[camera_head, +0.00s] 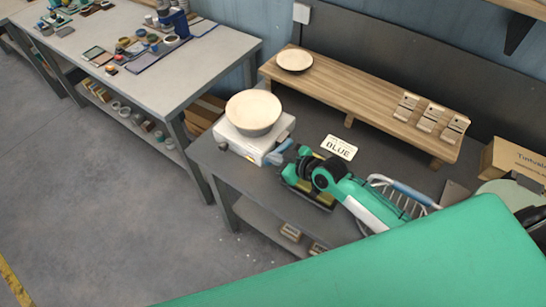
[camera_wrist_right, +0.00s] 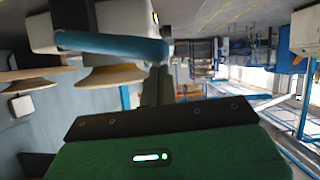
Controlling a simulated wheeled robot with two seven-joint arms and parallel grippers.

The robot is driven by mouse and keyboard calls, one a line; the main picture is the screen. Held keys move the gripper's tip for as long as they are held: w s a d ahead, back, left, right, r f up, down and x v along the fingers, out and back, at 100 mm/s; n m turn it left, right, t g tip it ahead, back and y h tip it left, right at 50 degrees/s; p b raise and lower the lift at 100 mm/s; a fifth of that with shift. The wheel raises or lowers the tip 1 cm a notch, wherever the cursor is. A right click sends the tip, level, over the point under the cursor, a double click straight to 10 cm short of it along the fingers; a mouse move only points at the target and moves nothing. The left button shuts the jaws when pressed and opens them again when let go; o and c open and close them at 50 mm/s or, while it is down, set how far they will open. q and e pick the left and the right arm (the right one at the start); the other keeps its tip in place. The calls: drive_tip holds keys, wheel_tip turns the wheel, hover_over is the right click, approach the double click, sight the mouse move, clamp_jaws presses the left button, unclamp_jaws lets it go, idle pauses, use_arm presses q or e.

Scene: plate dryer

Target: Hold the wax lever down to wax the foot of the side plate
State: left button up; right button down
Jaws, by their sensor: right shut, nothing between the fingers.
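A white wax machine (camera_head: 232,138) stands at the left end of the dark bench. A pale, wide round dish (camera_head: 254,108) sits on top of it; its foot is hidden. The blue wax lever (camera_head: 278,151) sticks out from the machine's right side. In the right wrist view the lever (camera_wrist_right: 110,45) crosses the upper left as a blue bar. My right gripper (camera_head: 287,156) is shut and empty, at or very close to the lever's outer end. I cannot tell whether it touches the lever. My left gripper is not in view.
A wooden shelf (camera_head: 365,95) along the wall holds a small round plate (camera_head: 294,59) and several slotted wooden blocks (camera_head: 428,117). A label card (camera_head: 339,147) lies on the bench. A wire rack (camera_head: 385,184) stands right of my arm. A cardboard box (camera_head: 512,160) is at far right.

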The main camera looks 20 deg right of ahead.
drive_tip(key=p+v, duration=0.3)
drive_tip(key=v, duration=0.5)
drive_tip(key=shift+s, duration=0.25)
drive_tip(key=shift+d, duration=0.15)
